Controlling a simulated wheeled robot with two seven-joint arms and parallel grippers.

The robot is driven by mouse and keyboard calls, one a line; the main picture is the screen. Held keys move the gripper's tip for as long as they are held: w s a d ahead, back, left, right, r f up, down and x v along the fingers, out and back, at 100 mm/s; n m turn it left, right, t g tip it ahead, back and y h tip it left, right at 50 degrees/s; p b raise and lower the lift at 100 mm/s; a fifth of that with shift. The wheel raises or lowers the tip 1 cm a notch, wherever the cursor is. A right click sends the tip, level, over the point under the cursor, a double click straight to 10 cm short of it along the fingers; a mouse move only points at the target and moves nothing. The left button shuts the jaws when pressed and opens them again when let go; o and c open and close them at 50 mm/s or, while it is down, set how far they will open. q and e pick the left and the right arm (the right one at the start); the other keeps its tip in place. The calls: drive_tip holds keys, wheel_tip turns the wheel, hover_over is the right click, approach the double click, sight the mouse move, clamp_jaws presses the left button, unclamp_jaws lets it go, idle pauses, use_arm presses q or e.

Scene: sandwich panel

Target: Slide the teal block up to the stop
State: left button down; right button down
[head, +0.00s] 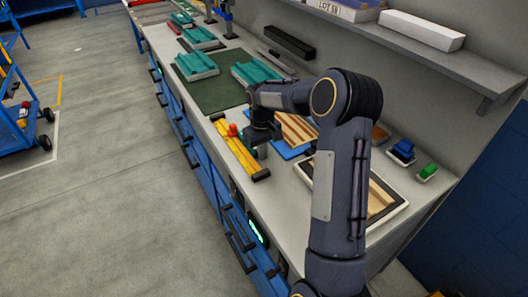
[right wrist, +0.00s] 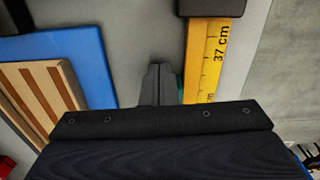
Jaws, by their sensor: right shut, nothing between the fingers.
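My right gripper (head: 262,150) is shut and empty, low beside the yellow ruler (head: 236,147) on the bench. In the right wrist view its fingers (right wrist: 158,85) are together, pointing at the grey bench top between the ruler and a blue board. A thin teal sliver (right wrist: 180,82) shows between the fingers and the ruler's edge. It may be the teal block; most of it is hidden, and I cannot tell if the fingers touch it. A black end piece (head: 261,174), possibly the stop, sits at the ruler's near end; a dark block (right wrist: 211,7) shows there in the wrist view. My left gripper is out of view.
A blue board (right wrist: 75,50) with a striped wooden board (right wrist: 40,95) lies beside the fingers. A red knob (head: 232,130) stands by the ruler. Several grooved teal pieces (head: 197,66) lie farther back around a green mat (head: 215,95). A framed tray (head: 395,207) is at right.

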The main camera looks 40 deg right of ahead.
wheel_tip(320, 180, up, 8)
idle(0.5)
drive_tip(key=shift+f, duration=0.15)
